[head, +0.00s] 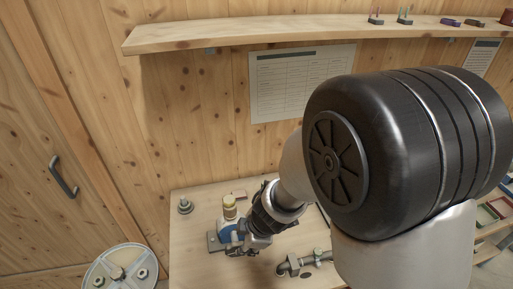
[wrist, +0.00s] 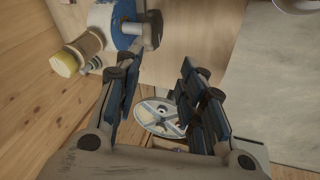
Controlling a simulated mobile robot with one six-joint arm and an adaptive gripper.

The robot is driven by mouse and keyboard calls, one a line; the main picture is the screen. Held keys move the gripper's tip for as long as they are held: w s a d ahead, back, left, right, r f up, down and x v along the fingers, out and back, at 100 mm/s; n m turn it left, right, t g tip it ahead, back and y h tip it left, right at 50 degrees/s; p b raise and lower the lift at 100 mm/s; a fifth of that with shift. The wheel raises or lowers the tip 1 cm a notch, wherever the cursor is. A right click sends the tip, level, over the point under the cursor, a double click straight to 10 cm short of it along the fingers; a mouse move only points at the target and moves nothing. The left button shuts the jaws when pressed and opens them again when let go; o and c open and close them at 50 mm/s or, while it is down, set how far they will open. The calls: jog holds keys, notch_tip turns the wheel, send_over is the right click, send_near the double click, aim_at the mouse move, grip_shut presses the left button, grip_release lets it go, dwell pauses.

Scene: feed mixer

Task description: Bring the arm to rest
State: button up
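My gripper (head: 243,243) hangs low over the wooden table (head: 190,262) in the head view, at the end of my arm. In the wrist view my gripper (wrist: 155,80) has its two dark-padded fingers apart, with nothing between the tips. A blue and white device with a yellowish cap (head: 229,210) stands right behind my gripper in the head view. It also shows at the upper left of the wrist view (wrist: 103,25), close to the left finger. Whether the finger touches it I cannot tell. My arm hides part of the table.
A metal fitting (head: 185,205) stands at the table's back left. A pipe piece (head: 303,262) lies right of my gripper. A round pale plate (head: 118,270) with knobs is lower left, off the table. A shelf (head: 300,30) runs along the wall above. A door handle (head: 63,177) is at left.

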jog(key=w+d+r+m+t+h+b, duration=0.35)
jog(key=w+d+r+m+t, duration=0.2)
jog(key=d+r, duration=0.4)
jog(key=s+d+r+m+h+b, duration=0.3)
jog(key=s+d+m+b, duration=0.15)
jog(key=d, duration=0.45)
jog(key=s+d+f+m+g+b, duration=0.1)
jog(key=s+d+m+g+b, duration=0.1)
jog(key=s+d+m, duration=0.4)
jog(key=s+a+f+m+g+y+b, duration=0.1)
jog(key=s+a, duration=0.3)
jog(key=s, duration=0.2)
jog(key=s+a+f+m+g+y+b, duration=0.1)
jog(key=s+a+f+y+b, duration=0.1)
jog(key=s, duration=0.4)
jog(key=shift+s+a+f, duration=0.25)
jog(key=shift+s+a, duration=0.15)
jog(key=shift+a, duration=0.5)
jog(key=shift+w, duration=0.1)
